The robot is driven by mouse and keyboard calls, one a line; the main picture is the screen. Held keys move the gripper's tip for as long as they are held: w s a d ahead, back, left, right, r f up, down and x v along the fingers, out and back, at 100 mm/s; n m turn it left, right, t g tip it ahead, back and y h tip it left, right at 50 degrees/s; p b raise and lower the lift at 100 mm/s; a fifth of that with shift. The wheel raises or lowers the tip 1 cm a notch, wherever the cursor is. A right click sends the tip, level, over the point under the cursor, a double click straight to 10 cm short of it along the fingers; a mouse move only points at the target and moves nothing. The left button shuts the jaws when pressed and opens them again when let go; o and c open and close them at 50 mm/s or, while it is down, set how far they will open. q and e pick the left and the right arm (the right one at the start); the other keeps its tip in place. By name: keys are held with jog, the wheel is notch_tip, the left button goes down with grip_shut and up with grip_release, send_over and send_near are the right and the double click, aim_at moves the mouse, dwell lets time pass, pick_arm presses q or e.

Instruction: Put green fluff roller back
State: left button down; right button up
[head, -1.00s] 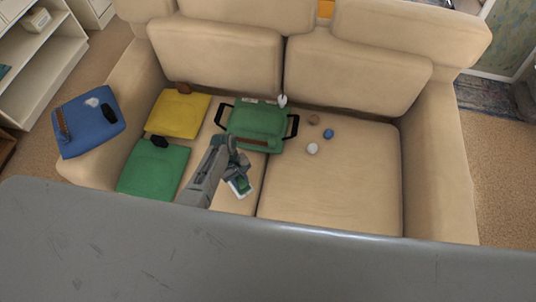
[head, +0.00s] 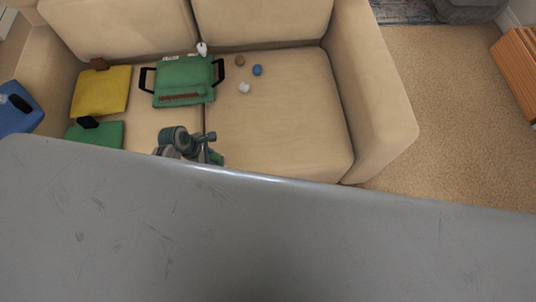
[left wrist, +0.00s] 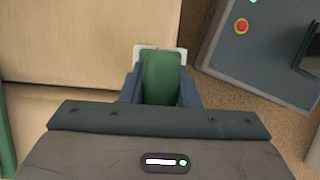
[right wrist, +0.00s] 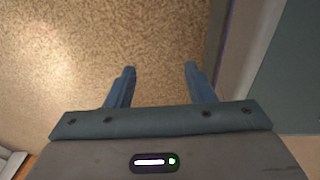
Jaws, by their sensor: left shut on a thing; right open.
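The green fluff roller (left wrist: 162,78), with a pale end, is between the fingers of my left gripper (left wrist: 160,90), which is shut on it. In the head view, my left gripper (head: 208,152) is by the sofa's front edge, and only a bit of the green roller (head: 216,159) shows past it. My right gripper (right wrist: 160,68) is open and empty above the carpet in the right wrist view; it does not show in the head view.
On the beige sofa (head: 270,115) lie a green tray-like thing (head: 183,75) with black handles, a yellow pad (head: 101,91), a green pad (head: 97,133) and small balls (head: 257,70). A blue pad (head: 20,107) is at far left. Carpet (head: 455,110) is clear at right.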

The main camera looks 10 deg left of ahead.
pick_arm(q)
jog(key=shift+d+r, duration=0.1)
jog(key=shift+d, duration=0.05)
jog(key=shift+w, duration=0.15)
jog(key=shift+w+d+f+p, duration=0.35)
jog(key=shift+w+d+f, duration=0.35)
jog(key=shift+w+d, duration=1.15)
jog(key=shift+w+d+f+p, duration=0.35)
jog(key=shift+w+d+f, duration=0.3)
jog(key=shift+w+d, duration=1.25)
jog(key=shift+w+d+f+p, duration=0.35)
jog(key=shift+w+d+f, duration=0.35)
jog(key=shift+w+d, duration=1.15)
jog(key=shift+f, duration=0.2)
jog(key=shift+s+f, duration=0.1)
jog(key=shift+f, duration=0.2)
jog(key=c, duration=1.2)
grip_release()
jog(key=shift+c, duration=0.2)
jog(key=shift+o, duration=0.8)
pick_arm(e)
jog(key=shift+w+a+r, duration=0.1)
jog(key=shift+w+r, duration=0.1)
jog(key=shift+r, duration=0.25)
jog(key=shift+w+a+r, duration=0.1)
jog(key=shift+w+r, duration=0.05)
jog(key=shift+r, duration=0.25)
jog(key=shift+f, duration=0.1)
